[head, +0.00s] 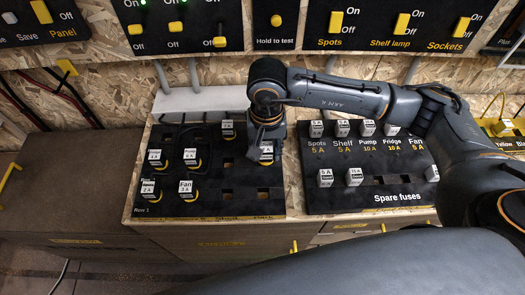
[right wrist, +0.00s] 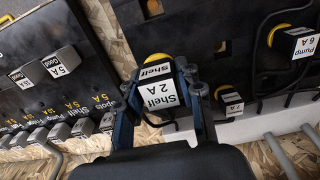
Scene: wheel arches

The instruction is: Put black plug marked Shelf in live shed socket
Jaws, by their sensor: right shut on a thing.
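The black plug with a white label reading Shelf 2 A (right wrist: 160,92) is between the fingers of my right gripper (right wrist: 160,100), which is shut on it. In the head view the plug (head: 266,154) is at the right side of the black socket board (head: 240,208), partly hidden by my right gripper (head: 264,143). A yellow ring shows behind the plug in the right wrist view; I cannot tell whether it is seated in a socket. Empty sockets (head: 264,193) show in the board's lower right. No shed label is readable. My left gripper is out of view.
Other labelled plugs, including Fan (head: 186,187), stand on the socket board. A fuse board (head: 345,202) with several fuses is to the right. Switch panels (head: 190,14) with green lights line the wall above. A grey duct (head: 200,101) runs behind the board.

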